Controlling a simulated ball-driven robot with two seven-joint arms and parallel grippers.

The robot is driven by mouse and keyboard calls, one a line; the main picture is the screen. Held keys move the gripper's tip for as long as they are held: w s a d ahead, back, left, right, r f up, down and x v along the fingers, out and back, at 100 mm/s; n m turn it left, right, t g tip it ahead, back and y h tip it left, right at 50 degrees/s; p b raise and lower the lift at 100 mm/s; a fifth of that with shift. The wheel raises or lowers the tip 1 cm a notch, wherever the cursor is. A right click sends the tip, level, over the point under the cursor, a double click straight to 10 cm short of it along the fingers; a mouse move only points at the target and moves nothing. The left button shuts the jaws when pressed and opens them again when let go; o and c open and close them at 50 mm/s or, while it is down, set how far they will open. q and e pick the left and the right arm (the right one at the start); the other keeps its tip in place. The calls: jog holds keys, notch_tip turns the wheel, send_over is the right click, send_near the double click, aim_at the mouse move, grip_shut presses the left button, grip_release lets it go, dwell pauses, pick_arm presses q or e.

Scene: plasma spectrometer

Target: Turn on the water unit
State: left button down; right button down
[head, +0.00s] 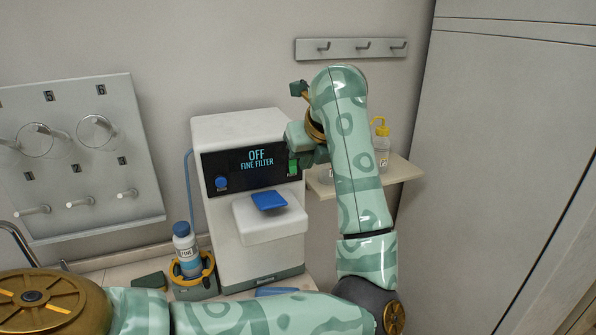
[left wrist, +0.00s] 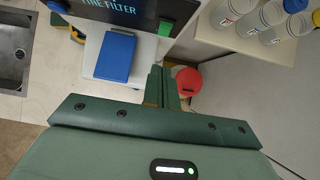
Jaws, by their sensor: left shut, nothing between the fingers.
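The water unit (head: 225,133) is a white box with a black front panel; its display (head: 257,158) reads "OFF" and "FINE FILTER". A blue knob (head: 221,183) sits at the panel's left. A green switch (head: 293,167) sits at its right end and also shows in the left wrist view (left wrist: 166,28). A blue paddle (head: 269,200) lies on the protruding front part. My left gripper (head: 297,150) is at the panel's right end, close to the green switch and partly covering that corner. Its fingers (left wrist: 162,70) are shut and empty; contact with the switch cannot be told. My right gripper is out of view.
A bottle with a blue cap (head: 185,248) stands in a holder left of the unit. A shelf (head: 402,172) to the right carries bottles, one yellow-capped (head: 381,145). A hook rail (head: 351,48) is above. A red round object (left wrist: 188,81) lies beyond my fingers.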

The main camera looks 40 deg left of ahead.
aim_at(293, 166)
pick_arm(q)
jog(key=a+f, duration=0.1)
jog(key=w+a+f, duration=0.1)
jog(key=a, duration=0.1)
jog(key=w+a+f, duration=0.1)
jog(key=f, duration=0.1)
jog(key=shift+a, duration=0.15)
jog(key=shift+w+a+f+b, duration=0.2)
jog(key=shift+w+a+b, duration=0.1)
jog(key=shift+a, duration=0.1)
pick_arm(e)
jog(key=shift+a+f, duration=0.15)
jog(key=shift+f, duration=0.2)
